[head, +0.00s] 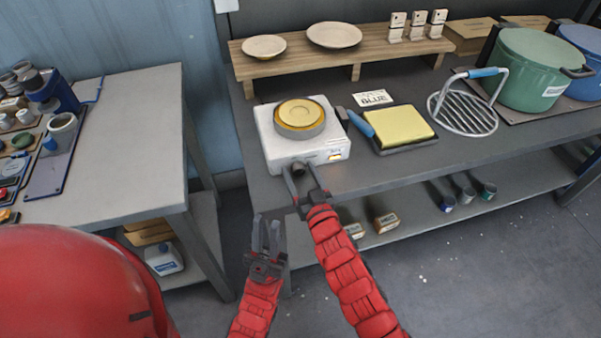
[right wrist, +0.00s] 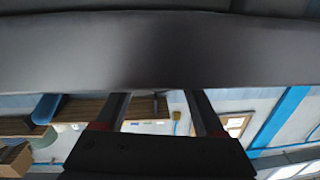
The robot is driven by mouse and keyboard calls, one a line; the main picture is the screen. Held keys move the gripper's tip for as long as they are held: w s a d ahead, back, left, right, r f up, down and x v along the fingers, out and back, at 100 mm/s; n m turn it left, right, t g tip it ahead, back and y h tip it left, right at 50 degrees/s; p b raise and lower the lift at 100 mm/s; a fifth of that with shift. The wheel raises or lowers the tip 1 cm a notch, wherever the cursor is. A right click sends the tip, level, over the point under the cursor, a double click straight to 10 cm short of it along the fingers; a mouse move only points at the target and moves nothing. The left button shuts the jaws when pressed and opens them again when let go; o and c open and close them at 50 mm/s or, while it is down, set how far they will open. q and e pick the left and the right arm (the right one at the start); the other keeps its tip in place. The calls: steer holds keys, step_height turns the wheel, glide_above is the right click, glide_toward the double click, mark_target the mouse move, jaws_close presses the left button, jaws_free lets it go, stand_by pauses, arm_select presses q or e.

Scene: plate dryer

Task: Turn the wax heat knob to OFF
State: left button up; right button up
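The wax heater is a white box (head: 337,148) on the dark bench, with a round pot of yellow wax (head: 299,114) on top. Its dark heat knob (head: 299,168) is on the front face, partly hidden by my right gripper; its setting is too small to read. My right gripper (head: 302,178) is open, its fingers spread either side of the knob in the head view. I cannot tell whether they touch it. In the right wrist view the fingers (right wrist: 158,103) are apart and the knob is not visible. My left gripper (head: 265,232) is open and empty, below the bench edge.
A yellow slab in a dark tray (head: 402,128) with a blue-handled tool lies right of the heater. A wire rack (head: 465,112) and green pot (head: 535,75) stand farther right. A wooden shelf (head: 290,66) is behind. A grey side table (head: 130,150) is at left.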

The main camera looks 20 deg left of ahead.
jaws_close()
steer(key=shift+f+n, duration=0.1)
steer(key=shift+n, duration=0.3)
steer(key=n+b, duration=0.2)
steer(key=n, duration=0.1)
steer(key=shift+n+h, duration=0.3)
steer(key=shift+n, duration=0.1)
steer(key=n+b, duration=0.1)
steer(key=n, duration=0.3)
steer(key=shift+n, duration=0.4)
steer(key=shift+o, duration=0.4)
jaws_free()
